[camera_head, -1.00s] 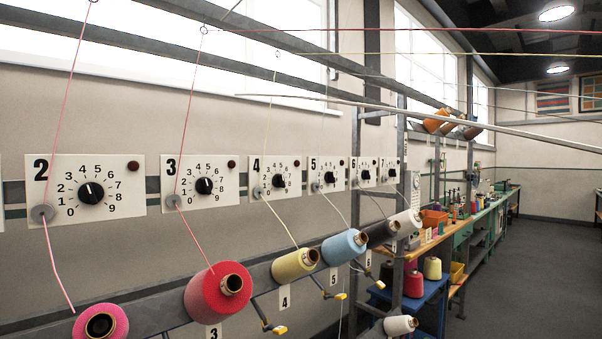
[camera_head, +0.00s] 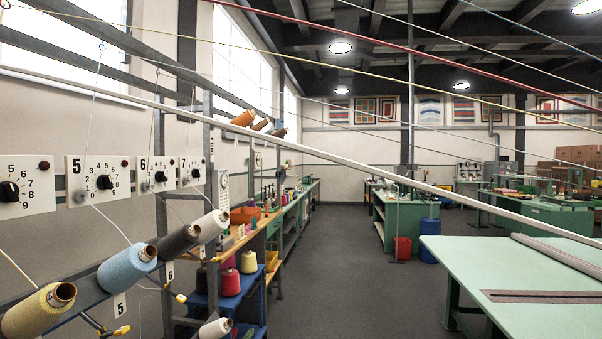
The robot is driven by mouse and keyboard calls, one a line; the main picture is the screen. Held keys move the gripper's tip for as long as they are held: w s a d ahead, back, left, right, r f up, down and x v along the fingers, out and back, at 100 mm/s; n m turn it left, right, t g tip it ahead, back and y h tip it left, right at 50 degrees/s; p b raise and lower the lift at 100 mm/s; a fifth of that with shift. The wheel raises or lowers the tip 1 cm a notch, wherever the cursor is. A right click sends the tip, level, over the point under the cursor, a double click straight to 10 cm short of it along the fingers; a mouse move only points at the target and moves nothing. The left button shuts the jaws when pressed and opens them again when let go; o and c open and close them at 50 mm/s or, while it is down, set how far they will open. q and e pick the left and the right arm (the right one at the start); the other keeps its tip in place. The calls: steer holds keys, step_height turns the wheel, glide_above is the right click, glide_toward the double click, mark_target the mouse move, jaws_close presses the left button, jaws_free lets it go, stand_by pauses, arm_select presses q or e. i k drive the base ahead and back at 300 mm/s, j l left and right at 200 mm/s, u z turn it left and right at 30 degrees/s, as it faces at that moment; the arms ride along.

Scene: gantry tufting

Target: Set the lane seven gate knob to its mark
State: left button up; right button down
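The lane seven gate plate (camera_head: 187,164) is the farthest in the row of white dial plates on the left. It is small and seen at a steep angle. Its dark knob (camera_head: 195,173) shows, but I cannot read where it points or make out a mark. The lane six plate (camera_head: 146,164) and lane five plate (camera_head: 75,165) stand nearer, each with a black knob and a number scale. Neither of my grippers is in view.
Yarn cones, one yellow (camera_head: 40,312), one blue (camera_head: 127,267) and others, stick out below the plates. A blue shelf (camera_head: 252,310) stands beyond them. A green table (camera_head: 510,260) is at right. Grey floor (camera_head: 345,280) between is clear. Taut yarns cross overhead.

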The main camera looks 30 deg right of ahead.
mark_target(194, 172)
steer(key=z, duration=0.2)
steer(key=u, duration=0.2)
steer(key=i+l+u, duration=0.5)
steer(key=l+u, duration=0.25)
steer(key=l, duration=0.15)
steer(key=i+l+u, duration=0.25)
steer(key=l, duration=0.15)
steer(key=k+j, duration=0.05)
steer(key=k, duration=0.05)
